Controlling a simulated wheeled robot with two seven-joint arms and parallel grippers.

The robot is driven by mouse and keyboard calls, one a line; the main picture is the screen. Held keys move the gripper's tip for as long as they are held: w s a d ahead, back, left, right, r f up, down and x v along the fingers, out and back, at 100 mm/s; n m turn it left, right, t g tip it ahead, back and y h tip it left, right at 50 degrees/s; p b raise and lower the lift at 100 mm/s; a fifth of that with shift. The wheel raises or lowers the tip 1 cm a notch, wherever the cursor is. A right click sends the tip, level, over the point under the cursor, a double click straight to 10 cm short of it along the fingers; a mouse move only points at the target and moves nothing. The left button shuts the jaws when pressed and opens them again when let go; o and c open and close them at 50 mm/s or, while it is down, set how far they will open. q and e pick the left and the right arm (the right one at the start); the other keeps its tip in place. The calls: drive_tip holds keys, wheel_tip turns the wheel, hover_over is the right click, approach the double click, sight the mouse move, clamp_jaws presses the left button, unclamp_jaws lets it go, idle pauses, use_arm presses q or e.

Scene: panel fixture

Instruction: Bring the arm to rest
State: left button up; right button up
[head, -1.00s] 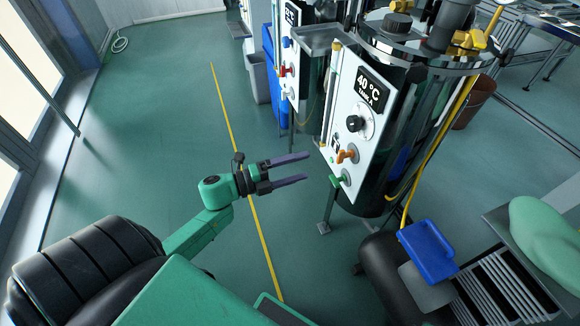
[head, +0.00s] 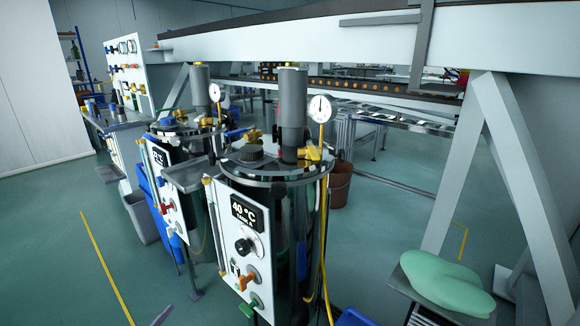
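Only a small grey-purple tip, which looks like a finger of my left gripper (head: 162,316), shows at the bottom edge of the head view, left of the nearest tank. The rest of that gripper and its arm are out of the picture, so its opening cannot be seen. My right gripper is not in view. The white control panel (head: 238,215) on the nearest tank has a "40 °C" display (head: 244,213), a black knob (head: 243,246), an orange handle (head: 247,280) and a green handle (head: 248,308).
The nearest steel tank (head: 285,215) carries a pressure gauge (head: 320,108). A second tank's panel (head: 163,195) stands behind it, beside a blue bin (head: 150,190) and a grey bin (head: 140,218). Floor at left is open.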

use_arm(q)
drive_tip(key=s+d+f+n+g+y, duration=0.2)
drive_tip(key=s+f+n+g, duration=0.55)
drive_tip(key=f, duration=0.35)
drive_tip(key=s+d+f+n+g+h, duration=0.25)
drive_tip(key=s+d+g, duration=0.4)
drive_tip(key=s, duration=0.45)
drive_tip(key=s+a+p, duration=0.2)
drive_tip(key=s+p, duration=0.6)
drive_tip(key=p, duration=0.5)
drive_tip(key=s+a+y+p, duration=0.1)
drive_tip(key=s+a+p, duration=0.2)
drive_tip(key=s+p, duration=0.5)
drive_tip(key=shift+s+r+p, duration=0.2)
drive_tip(key=shift+s+p, duration=0.1)
drive_tip(key=shift+p, duration=2.1)
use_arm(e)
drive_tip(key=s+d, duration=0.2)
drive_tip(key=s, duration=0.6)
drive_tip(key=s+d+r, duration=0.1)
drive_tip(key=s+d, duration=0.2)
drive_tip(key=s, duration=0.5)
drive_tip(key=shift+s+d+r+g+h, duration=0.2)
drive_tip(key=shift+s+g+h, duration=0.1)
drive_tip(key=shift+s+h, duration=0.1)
